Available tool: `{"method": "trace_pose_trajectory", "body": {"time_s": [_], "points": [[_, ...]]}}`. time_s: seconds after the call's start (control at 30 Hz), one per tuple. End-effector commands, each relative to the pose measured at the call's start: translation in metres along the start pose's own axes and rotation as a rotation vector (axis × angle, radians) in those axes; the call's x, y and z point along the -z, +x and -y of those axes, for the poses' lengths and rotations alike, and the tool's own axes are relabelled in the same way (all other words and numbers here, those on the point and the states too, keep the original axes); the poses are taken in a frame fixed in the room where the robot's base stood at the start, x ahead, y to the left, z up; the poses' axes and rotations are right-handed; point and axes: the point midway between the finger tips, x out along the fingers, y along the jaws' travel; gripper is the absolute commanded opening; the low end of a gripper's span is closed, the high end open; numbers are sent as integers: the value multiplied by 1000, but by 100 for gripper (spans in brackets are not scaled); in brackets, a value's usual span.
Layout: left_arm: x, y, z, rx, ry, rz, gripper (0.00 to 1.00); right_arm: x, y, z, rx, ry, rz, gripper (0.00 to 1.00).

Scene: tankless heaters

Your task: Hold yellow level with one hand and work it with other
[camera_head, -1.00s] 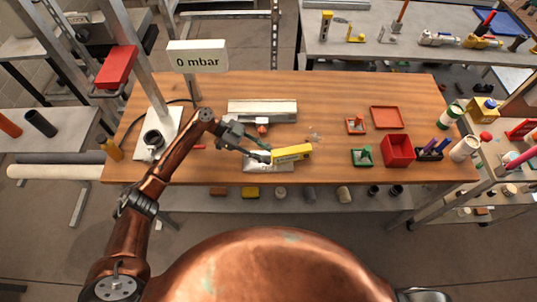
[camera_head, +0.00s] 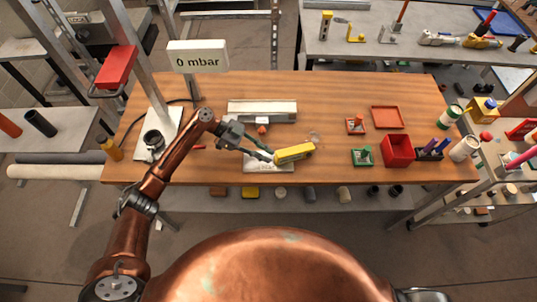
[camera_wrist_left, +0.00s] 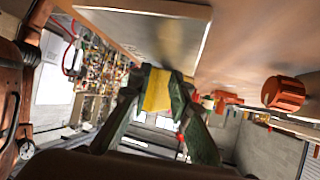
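The yellow level (camera_head: 294,152) is a short yellow bar near the front middle of the wooden table, slightly tilted in the head view. My left gripper (camera_head: 270,156) reaches it from the left and is shut on its left end. In the left wrist view the yellow level (camera_wrist_left: 158,90) sits between the two dark green fingers (camera_wrist_left: 160,95), and most of its length is hidden. A pale plate with lettering (camera_head: 262,167) lies below the fingertips. My right gripper is not in view.
Behind the level stands a long grey-white unit (camera_head: 262,107). To the right are a green-based item (camera_head: 362,157), a red box (camera_head: 397,151) and a flat red tray (camera_head: 387,117). A sign reading "0 mbar" (camera_head: 198,57) stands at the left. Bare wood (camera_head: 350,90) shows at the back.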

Motion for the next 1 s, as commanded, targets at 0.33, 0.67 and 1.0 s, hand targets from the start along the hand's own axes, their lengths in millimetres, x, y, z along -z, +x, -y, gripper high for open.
{"method": "trace_pose_trajectory", "body": {"time_s": [0.33,0.67,1.0], "points": [[0,0,0,0,0,0,44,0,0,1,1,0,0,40],[0,0,0,0,0,0,58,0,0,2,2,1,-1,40],[17,-9,0,3,5,2,45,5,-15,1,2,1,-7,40]]}}
